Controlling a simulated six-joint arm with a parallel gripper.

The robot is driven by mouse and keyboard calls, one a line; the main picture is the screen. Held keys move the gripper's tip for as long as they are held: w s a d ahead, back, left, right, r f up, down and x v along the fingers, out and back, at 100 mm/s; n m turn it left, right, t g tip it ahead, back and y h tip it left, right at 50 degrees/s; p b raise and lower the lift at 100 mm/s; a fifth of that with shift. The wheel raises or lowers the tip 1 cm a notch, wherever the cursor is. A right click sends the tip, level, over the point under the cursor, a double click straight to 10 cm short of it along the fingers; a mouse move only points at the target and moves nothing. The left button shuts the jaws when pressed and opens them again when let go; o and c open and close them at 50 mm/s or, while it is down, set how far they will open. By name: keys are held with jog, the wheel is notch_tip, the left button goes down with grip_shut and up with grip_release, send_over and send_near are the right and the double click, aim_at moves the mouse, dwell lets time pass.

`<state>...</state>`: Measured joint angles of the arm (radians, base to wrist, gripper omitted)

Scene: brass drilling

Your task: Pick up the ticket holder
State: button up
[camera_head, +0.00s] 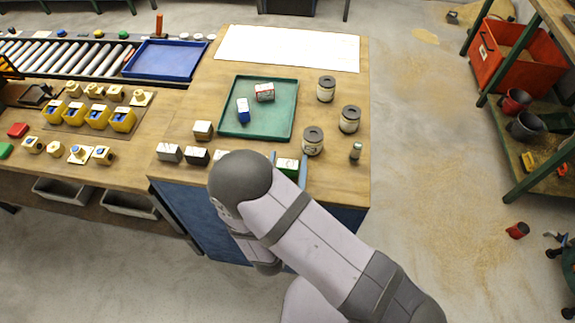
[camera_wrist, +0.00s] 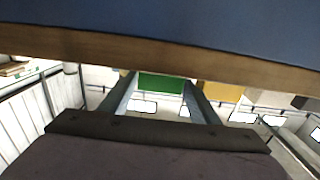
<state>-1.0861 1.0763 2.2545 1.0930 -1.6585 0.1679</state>
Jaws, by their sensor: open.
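A small green block with a white label (camera_head: 287,166) stands at the front edge of the bench and may be the ticket holder; I cannot be sure. My gripper (camera_head: 288,170) is open, with one blue-grey finger on each side of the block. My arm covers part of the bench front.
Several labelled blocks (camera_head: 169,153) line the front edge to the left. A green tray (camera_head: 283,116) holds a blue piece (camera_head: 243,109) and a red-and-white piece (camera_head: 265,92). Lidded jars (camera_head: 349,119) and a small bottle (camera_head: 356,151) stand to the right. A white sheet (camera_head: 287,47) lies behind.

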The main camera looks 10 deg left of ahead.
aim_at(288, 164)
jog(key=c, duration=0.9)
jog(key=shift+o, duration=0.2)
jog(key=shift+o, duration=0.2)
jog(key=shift+r, duration=0.15)
jog(key=shift+r+b, duration=0.45)
jog(key=shift+r, duration=4.45)
